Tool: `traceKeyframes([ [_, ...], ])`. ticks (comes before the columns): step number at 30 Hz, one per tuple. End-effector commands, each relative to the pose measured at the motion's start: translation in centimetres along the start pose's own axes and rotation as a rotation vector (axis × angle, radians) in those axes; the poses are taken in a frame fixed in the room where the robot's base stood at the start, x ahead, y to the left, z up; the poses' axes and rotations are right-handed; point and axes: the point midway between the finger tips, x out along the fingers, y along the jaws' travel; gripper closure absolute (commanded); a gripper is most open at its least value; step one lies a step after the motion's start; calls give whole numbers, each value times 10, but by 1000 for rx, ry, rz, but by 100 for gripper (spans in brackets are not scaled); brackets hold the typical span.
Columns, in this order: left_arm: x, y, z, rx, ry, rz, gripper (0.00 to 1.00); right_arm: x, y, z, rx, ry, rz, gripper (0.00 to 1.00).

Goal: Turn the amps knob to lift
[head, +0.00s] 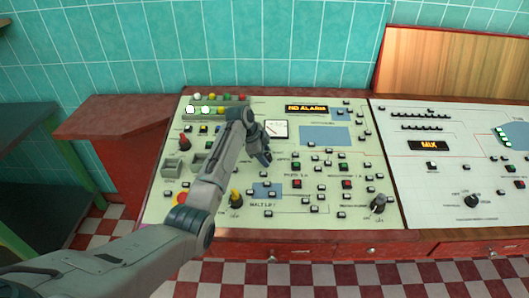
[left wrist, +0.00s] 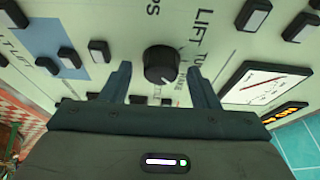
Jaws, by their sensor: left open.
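In the left wrist view, a round black knob (left wrist: 161,65) with a pale pointer mark stands on the cream panel. The word LIFT is printed beside it, and part of a label ending in PS shows above. My left gripper (left wrist: 158,72) is open, with one finger on each side of the knob and a visible gap to both. I cannot tell how deep the fingertips reach. In the head view my left gripper (head: 262,153) is over the middle of the left control panel (head: 225,222), below the meter, and the knob is hidden there. My right gripper is not in view.
Around the gripper are a needle meter (head: 276,129), a NO ALARM display (head: 306,109) and several push buttons. A second panel with a MIX display (head: 429,146) adjoins at right.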

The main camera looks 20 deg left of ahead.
Motion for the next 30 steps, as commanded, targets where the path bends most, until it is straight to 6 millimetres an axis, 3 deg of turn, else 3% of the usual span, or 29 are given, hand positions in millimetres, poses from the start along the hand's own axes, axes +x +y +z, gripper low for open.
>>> traceKeyframes([
  [6, 0, 0, 0, 0, 0, -1, 45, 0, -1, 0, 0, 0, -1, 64],
  [13, 0, 0, 0, 0, 0, -1, 89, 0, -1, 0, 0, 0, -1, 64],
  [23, -2, 0, -1, -36, 0, -16, 89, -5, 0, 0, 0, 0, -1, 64],
  [30, -3, 0, -1, -162, -1, -68, 89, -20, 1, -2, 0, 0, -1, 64],
])
